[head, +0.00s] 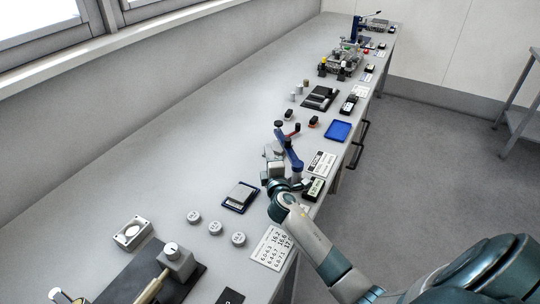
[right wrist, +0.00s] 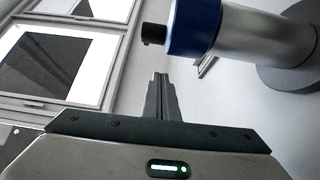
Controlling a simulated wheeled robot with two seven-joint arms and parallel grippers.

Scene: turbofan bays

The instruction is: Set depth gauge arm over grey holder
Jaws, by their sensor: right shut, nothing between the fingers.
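A blue jointed arm (head: 289,150) on a stand, which looks like the depth gauge arm, is at the middle of the bench in the head view. My right gripper (head: 270,151) is just left of it, shut and empty. In the right wrist view, my shut fingers (right wrist: 160,97) point past a grey cylinder with a blue collar (right wrist: 195,27) at the upper right, apart from it. I cannot tell for sure which thing is the grey holder; a grey block on a dark blue base (head: 241,195) lies in front of the gripper. My left gripper is not in view.
A blue tray (head: 338,131) lies behind the arm, near the right edge. Several round grey discs (head: 215,227) and a printed sheet (head: 271,247) lie in front. A dark fixture (head: 140,277) fills the near end. The bench's left side is clear, along a wall with windows.

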